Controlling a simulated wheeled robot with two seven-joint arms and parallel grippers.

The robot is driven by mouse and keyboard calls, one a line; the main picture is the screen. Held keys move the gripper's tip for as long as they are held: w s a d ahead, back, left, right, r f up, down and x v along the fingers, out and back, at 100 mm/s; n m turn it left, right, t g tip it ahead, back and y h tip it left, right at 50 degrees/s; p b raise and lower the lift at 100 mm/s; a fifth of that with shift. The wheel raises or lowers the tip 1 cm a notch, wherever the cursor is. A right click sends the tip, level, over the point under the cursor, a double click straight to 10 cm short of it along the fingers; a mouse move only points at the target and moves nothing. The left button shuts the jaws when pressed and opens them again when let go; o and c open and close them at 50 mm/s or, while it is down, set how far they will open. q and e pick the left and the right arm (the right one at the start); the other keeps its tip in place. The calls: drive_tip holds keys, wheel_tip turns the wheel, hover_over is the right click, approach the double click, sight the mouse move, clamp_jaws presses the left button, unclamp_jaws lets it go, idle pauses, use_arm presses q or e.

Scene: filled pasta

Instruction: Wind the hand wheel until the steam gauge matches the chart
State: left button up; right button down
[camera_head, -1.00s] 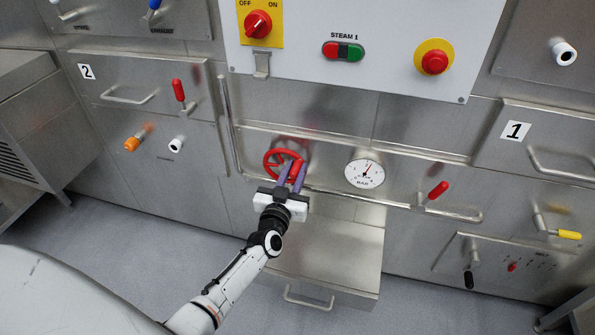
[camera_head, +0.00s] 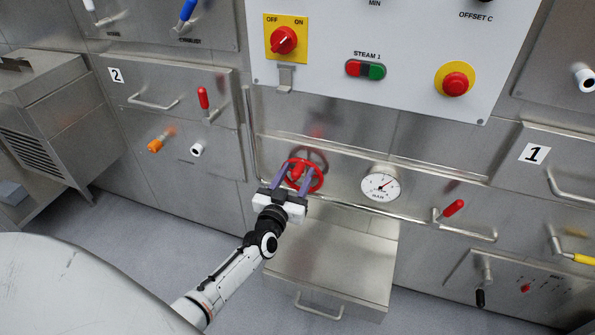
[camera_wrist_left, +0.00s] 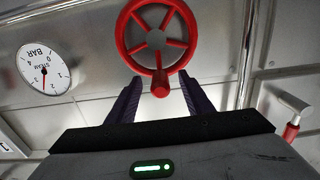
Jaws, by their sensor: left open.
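The red hand wheel (camera_head: 304,175) is mounted on the steel panel, left of the steam gauge. My left gripper (camera_head: 290,182) is open in front of the wheel's lower part, its purple fingers spread apart. In the left wrist view, the wheel (camera_wrist_left: 158,44) stands beyond the fingertips (camera_wrist_left: 160,88), and its red knob (camera_wrist_left: 160,84) shows between them, not clamped. No chart is recognizable. My right gripper is not in view.
A control box (camera_head: 400,50) with a red switch and buttons hangs above. A red-handled lever (camera_head: 453,208) sits right of the gauge. A steel rail (camera_head: 420,225) runs below the gauge, and a steel box (camera_head: 335,260) juts out beneath.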

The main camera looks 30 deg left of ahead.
use_arm(q)
drive_tip(key=p+v, duration=0.4)
drive_tip(key=v, duration=0.4)
drive_tip(key=shift+s, duration=0.2)
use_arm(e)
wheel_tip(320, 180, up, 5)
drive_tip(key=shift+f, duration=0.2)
use_arm(q)
drive_tip(key=s+d+f+m+g+h, duration=0.2)
drive_tip(key=s+d+f+g+h, duration=0.1)
drive_tip(key=s+d, duration=0.6)
drive_tip(key=s+d+f+m+g+h, duration=0.3)
drive_tip(key=s+d, duration=0.6)
drive_tip(key=s, duration=0.6)
wheel_tip(320, 180, down, 2)
drive_tip(key=g+h, duration=0.1)
drive_tip(key=g, duration=0.1)
drive_tip(key=shift+g, duration=0.4)
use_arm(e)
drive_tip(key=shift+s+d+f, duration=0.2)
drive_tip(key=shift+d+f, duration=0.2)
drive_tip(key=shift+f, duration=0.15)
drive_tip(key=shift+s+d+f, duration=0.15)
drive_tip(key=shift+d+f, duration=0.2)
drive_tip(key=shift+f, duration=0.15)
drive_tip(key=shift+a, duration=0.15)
use_arm(q)
drive_tip(key=shift+f, duration=0.1)
